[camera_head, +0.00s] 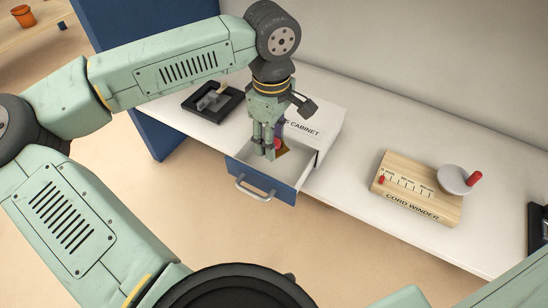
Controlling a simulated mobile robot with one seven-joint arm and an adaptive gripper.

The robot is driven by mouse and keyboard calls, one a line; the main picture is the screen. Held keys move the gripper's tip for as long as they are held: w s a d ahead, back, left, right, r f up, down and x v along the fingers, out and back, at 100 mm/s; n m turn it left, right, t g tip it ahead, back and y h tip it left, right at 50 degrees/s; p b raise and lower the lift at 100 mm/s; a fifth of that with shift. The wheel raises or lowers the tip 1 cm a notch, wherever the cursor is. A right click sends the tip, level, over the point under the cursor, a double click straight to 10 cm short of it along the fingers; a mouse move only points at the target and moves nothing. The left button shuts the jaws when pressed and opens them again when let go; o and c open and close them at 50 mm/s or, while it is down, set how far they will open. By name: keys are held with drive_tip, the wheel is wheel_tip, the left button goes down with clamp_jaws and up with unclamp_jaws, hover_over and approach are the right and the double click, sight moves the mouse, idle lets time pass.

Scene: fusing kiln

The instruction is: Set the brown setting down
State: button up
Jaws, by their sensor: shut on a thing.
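My gripper (265,150) points down into the open drawer of a white cabinet, with its fingers close together. The brown setting (284,152) shows as a small brown patch at the right of the fingertips, and my gripper is shut on it. A small red patch shows just above it. The fingers hide much of the piece, and I cannot tell whether it touches the drawer floor. The drawer (240,172) has a blue front with a grey handle and white inner walls.
The white cabinet (327,128) stands behind the drawer on a white counter. A wooden cord winder (410,200) with a white disc and red knob sits to the right. A black tray (232,103) with a grey object lies to the left. Counter between cabinet and winder is clear.

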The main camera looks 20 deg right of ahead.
sight(272, 168)
wheel_tip(272, 168, down, 7)
drive_tip(key=shift+b, duration=1.1)
drive_tip(key=shift+f, duration=0.15)
drive_tip(key=o, duration=0.7)
drive_tip(key=shift+o, duration=0.8)
drive_tip(key=shift+r, duration=0.25)
wheel_tip(272, 168, up, 12)
drive_tip(key=p, duration=0.4)
